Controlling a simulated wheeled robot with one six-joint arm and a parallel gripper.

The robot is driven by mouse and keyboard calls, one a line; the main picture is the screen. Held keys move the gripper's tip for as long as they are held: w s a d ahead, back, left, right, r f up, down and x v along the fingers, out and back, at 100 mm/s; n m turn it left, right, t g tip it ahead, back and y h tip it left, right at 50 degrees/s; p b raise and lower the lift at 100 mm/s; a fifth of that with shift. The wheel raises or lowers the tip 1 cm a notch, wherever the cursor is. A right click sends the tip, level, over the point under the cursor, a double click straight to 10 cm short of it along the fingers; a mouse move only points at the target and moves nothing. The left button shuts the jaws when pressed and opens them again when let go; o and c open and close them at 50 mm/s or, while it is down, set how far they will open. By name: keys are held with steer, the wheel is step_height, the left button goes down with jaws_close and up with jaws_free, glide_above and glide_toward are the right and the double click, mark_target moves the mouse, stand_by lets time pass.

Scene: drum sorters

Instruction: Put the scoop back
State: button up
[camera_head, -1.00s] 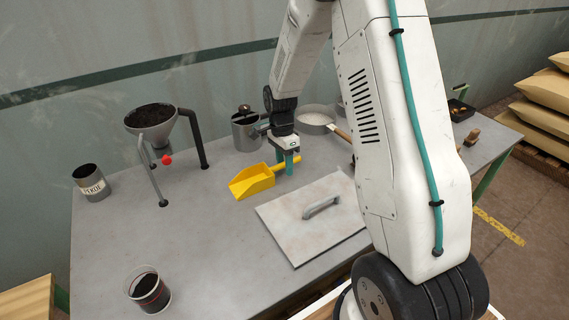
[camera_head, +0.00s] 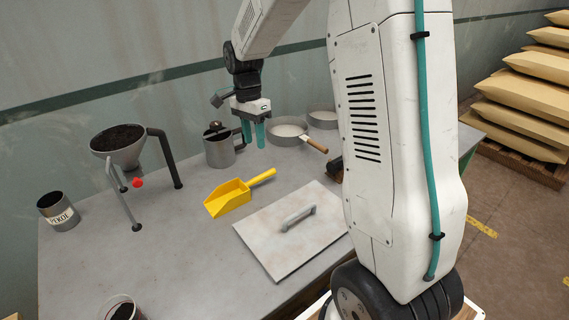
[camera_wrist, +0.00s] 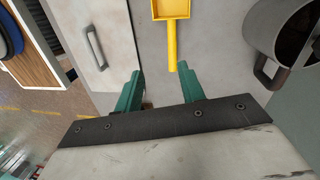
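The yellow scoop (camera_head: 230,199) lies on the grey table with its handle pointing up and right. It also shows in the wrist view (camera_wrist: 172,12), with the handle end just ahead of the fingertips. My gripper (camera_head: 253,142) is above the table, beyond the handle end, with its two teal fingers apart and nothing between them. In the wrist view my gripper (camera_wrist: 160,78) is open and does not touch the scoop.
A grey lid with a handle (camera_head: 285,241) lies right of the scoop. A metal jug (camera_head: 218,150) stands behind it. A funnel on a stand (camera_head: 119,148) and a labelled tin (camera_head: 56,211) are at left. Round pans (camera_head: 285,132) sit at the back right.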

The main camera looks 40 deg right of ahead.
steer(key=s+a+r+n+t, duration=0.1)
steer(key=s+a+r+n, duration=0.25)
steer(key=s+r, duration=0.35)
steer(key=s+a+r+n+t, duration=0.1)
steer(key=s+a+r+n, duration=0.3)
steer(key=s, duration=0.5)
steer(key=s+a+n+t, duration=0.1)
steer(key=s+n, duration=0.8)
steer(key=s, duration=0.5)
steer(key=shift+s+f, duration=0.15)
steer(key=shift+s, duration=0.05)
